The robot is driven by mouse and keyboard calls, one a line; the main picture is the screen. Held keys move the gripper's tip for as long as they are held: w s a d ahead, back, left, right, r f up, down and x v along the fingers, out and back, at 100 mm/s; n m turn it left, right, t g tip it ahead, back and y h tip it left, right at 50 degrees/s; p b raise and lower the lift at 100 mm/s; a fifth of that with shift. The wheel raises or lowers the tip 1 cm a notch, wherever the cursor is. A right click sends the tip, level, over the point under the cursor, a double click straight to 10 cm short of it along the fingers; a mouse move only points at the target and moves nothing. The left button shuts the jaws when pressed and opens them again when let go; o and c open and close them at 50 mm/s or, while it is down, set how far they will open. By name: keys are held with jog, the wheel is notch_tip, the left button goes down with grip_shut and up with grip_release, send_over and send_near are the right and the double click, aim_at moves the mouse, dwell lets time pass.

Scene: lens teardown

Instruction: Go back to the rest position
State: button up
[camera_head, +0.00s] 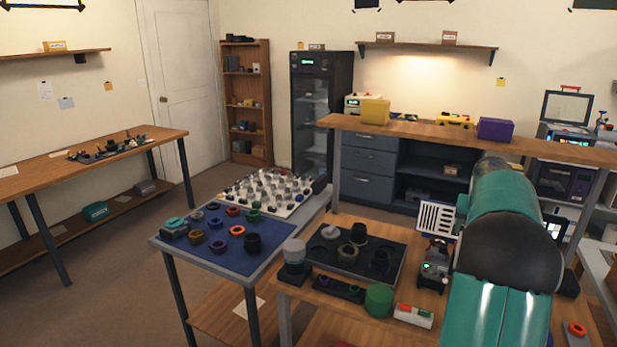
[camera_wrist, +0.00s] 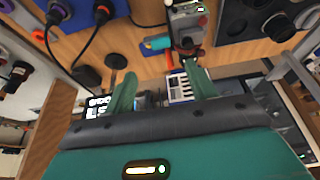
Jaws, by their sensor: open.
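My teal arm reaches forward at the right of the head view and covers part of the bench beneath it. My gripper (camera_wrist: 163,90) shows in the wrist view with its two teal fingers spread apart and nothing held between them. Beyond the fingers are a wooden bench surface (camera_wrist: 135,66) and a small grey device (camera_wrist: 188,22). A white and blue slotted piece (camera_wrist: 183,88) shows behind the gap between the fingers; I cannot tell its distance. The fingertips cannot be made out clearly in the head view.
Left of my arm, the near bench bears a black tray (camera_head: 393,282), a green cylinder (camera_head: 379,300) and a small device (camera_head: 434,266). A blue mat (camera_head: 217,258) with several coloured rings lies further left. A yellow bin (camera_head: 375,112) and purple box (camera_head: 495,129) stand behind.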

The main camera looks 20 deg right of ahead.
jog(key=s+a+r+n+t+y, duration=0.15)
jog(key=a+r, duration=0.25)
jog(key=a, duration=1.2)
jog(key=w+a+r+n, duration=0.1)
jog(key=a+r+n, duration=0.3)
jog(key=a, duration=1.2)
jog(key=s+a+f+n+y, duration=0.1)
jog(key=s+a+f+n, duration=0.1)
jog(key=s+a, duration=0.6)
jog(key=s+a+f+n+t+y, duration=0.1)
jog(key=s+a+f+n, duration=0.1)
jog(key=s+a, duration=0.7)
jog(key=a+f, duration=0.1)
jog(key=a, duration=0.3)
jog(key=shift+s+a+f, duration=0.15)
jog(key=shift+s+f, duration=0.15)
jog(key=shift+f, duration=0.05)
